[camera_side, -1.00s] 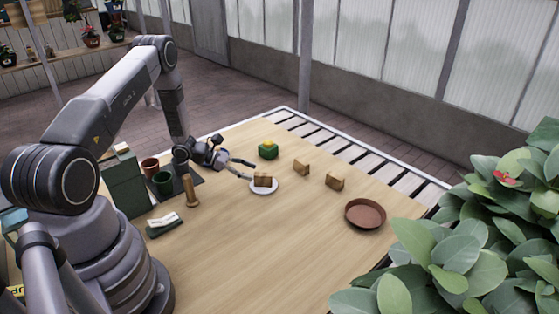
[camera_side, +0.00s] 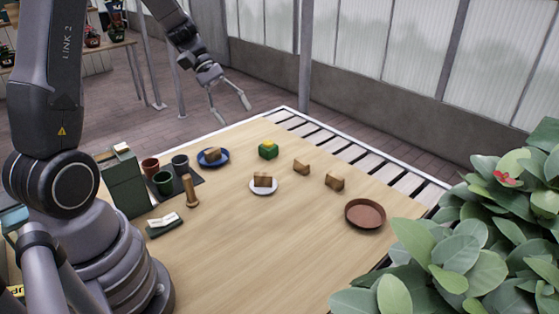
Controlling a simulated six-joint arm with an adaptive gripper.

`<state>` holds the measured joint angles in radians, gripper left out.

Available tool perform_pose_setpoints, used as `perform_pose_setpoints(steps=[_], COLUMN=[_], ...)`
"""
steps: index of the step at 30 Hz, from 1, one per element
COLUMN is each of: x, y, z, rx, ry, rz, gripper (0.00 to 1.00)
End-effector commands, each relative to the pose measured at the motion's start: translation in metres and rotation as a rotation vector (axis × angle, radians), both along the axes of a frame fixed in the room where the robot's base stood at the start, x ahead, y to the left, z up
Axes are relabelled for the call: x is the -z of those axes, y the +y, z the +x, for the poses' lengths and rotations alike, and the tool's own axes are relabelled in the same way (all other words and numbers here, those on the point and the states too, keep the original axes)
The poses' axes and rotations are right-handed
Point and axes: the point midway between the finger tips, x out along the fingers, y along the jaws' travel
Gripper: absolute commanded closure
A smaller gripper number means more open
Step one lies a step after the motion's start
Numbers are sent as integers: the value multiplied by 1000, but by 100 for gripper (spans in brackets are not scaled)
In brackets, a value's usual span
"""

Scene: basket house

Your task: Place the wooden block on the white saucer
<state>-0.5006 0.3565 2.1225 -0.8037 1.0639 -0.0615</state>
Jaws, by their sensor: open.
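A wooden block (camera_side: 263,179) rests on the white saucer (camera_side: 254,189) near the middle of the table. A similar wooden block (camera_side: 212,153) sits on a blue plate (camera_side: 202,162) farther back to the left. Two more wooden blocks, one near the back (camera_side: 302,167) and one to its right (camera_side: 335,181), stand on the bare table. My gripper (camera_side: 230,113) is open and empty, raised above the far left part of the table, apart from all the blocks.
A brown dish (camera_side: 366,213) is at the right. Several cups, a wooden pepper-mill shape (camera_side: 190,191) and a green box (camera_side: 124,183) stand left. Leaves (camera_side: 470,240) crowd the right front. The front table is clear.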

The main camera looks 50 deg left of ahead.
Motion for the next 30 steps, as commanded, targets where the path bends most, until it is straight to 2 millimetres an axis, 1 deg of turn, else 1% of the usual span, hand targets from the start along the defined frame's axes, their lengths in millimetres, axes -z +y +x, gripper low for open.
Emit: perform_pose_setpoints(steps=[1, 3, 5, 6, 8, 9, 12, 15, 18, 21, 30], x=[-22, -43, -59, -68, -81, -88, -101, -109, -114, -116, -116], y=[-15, -30, -40, -45, -51, -53, -54, -52, -48, -46, -44], z=[-15, -39, -60, -74, -95, -109, -140, -162, -176, -182, -184], rx=[98, 227, 333, 401, 499, 560, 691, 784, 840, 869, 877], ry=[-55, -122, -184, -227, -297, -344, -458, -555, -623, -658, -668], rz=[84, 198, 298, 365, 466, 532, 688, 817, 904, 952, 967], gripper=[48, 48, 48, 48, 48, 48, 48, 48, 48, 48, 48])
